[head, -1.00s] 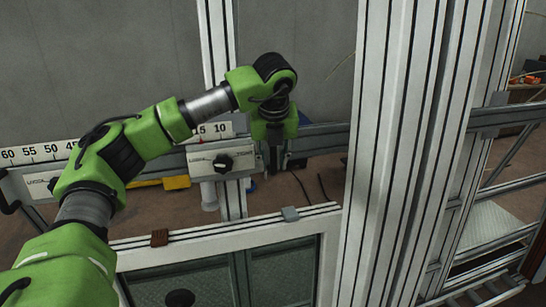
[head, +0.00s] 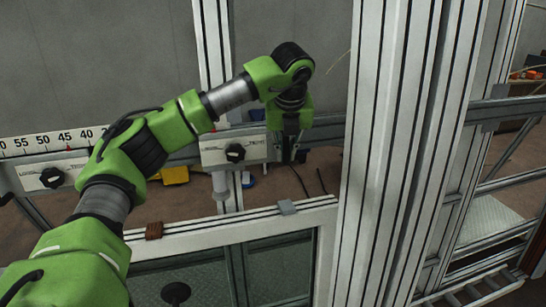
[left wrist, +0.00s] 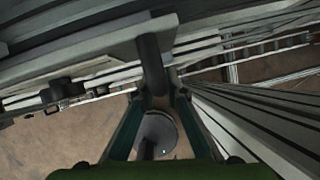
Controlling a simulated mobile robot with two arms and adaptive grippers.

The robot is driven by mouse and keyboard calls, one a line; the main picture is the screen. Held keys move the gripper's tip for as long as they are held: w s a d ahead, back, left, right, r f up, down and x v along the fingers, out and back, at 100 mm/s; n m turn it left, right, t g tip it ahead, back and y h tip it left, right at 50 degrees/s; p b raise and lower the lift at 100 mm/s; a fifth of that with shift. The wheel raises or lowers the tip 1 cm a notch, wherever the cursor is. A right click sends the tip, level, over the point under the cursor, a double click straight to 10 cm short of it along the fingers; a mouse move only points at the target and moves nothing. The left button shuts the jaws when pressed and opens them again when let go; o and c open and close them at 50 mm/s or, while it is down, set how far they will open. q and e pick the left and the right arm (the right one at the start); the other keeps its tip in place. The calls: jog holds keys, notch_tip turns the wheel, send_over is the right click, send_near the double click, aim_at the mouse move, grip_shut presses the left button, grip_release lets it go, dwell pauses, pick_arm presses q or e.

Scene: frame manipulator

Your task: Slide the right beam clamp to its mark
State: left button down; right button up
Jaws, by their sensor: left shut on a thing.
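The right beam clamp (head: 218,151) is a pale plate with a black knob, seated on the horizontal grey beam (head: 325,136). My left gripper (head: 288,156) points down at the clamp's right end and is shut on a dark upright handle there. The left wrist view shows this dark handle (left wrist: 152,65) between the two fingers (left wrist: 158,115). The left beam clamp (head: 30,181), with a similar knob, sits far left on the beam. A white scale (head: 30,145) runs above it, with a red tick near 45. My arm hides the scale's lower numbers. My right gripper is out of view.
A thick pale upright post (head: 375,170) stands right of the gripper, with a gap between. A yellow object (head: 175,175) shows behind.

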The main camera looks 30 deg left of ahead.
pick_arm(q)
jog(key=shift+w+d+r, duration=0.15)
jog(key=shift+w, duration=0.15)
jog(key=c, duration=2.3)
grip_release()
jog(key=shift+d, duration=0.1)
jog(key=shift+o, duration=1.3)
jog(key=shift+w+d, duration=0.1)
jog(key=shift+d, duration=0.05)
jog(key=shift+r, duration=0.4)
jog(key=v, duration=1.1)
jog(key=shift+d, duration=0.25)
